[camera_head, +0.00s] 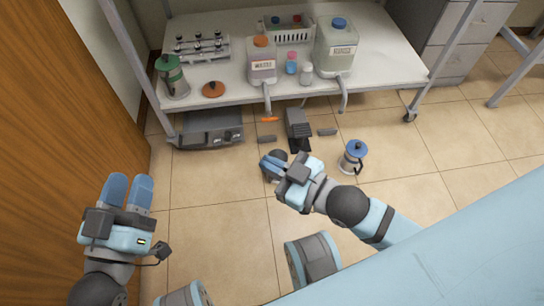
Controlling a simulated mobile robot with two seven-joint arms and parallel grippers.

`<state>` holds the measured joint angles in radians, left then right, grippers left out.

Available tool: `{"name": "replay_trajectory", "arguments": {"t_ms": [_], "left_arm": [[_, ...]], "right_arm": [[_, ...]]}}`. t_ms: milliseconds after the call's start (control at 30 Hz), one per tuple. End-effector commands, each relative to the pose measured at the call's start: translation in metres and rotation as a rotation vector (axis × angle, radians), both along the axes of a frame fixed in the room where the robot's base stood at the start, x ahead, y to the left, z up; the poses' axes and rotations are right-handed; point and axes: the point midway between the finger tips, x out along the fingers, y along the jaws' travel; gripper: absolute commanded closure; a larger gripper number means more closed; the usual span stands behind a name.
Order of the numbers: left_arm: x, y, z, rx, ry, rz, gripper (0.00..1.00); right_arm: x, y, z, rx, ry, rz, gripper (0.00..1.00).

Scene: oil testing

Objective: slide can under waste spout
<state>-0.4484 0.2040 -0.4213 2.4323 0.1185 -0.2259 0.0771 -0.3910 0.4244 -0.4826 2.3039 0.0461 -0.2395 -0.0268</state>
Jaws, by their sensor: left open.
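The waste jug (262,68), with an orange cap, stands on the shelf. Its grey spout (267,98) hangs over the shelf's front edge. A can with a green lid (171,70) stands at the shelf's left end. My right gripper (268,164) is low over the floor, in front of the waste spout. A dark rounded thing (277,154) shows at its fingers, mostly hidden; whether it is held is unclear. My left gripper (128,184) is open and empty at lower left.
A second jug with a blue cap (337,50) has its own spout (344,97). A black pedal (297,128) is on the floor below the shelf, near a small orange piece (270,119). A grey device (208,129) sits at left. The tiled floor at centre left is clear.

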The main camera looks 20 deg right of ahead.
Motion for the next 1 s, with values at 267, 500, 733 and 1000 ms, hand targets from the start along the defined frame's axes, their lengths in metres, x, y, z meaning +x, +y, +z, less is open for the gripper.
{"name": "replay_trajectory", "arguments": {"t_ms": [267, 500, 733, 1000], "left_arm": [[-0.002, 0.001, 0.006, -0.010, -0.018, 0.005, 0.58], [-0.002, 0.000, 0.006, -0.011, -0.017, 0.005, 0.58], [-0.002, 0.000, 0.006, -0.011, -0.016, 0.005, 0.58], [-0.002, 0.000, 0.005, -0.011, -0.015, 0.005, 0.58]], "right_arm": [[-0.003, 0.005, 0.087, 0.366, -0.005, -0.099, 1.00], [-0.004, 0.003, 0.097, 0.413, -0.008, -0.111, 1.00], [-0.004, 0.003, 0.097, 0.411, -0.007, -0.110, 1.00], [-0.004, 0.003, 0.096, 0.410, -0.007, -0.110, 1.00]]}}
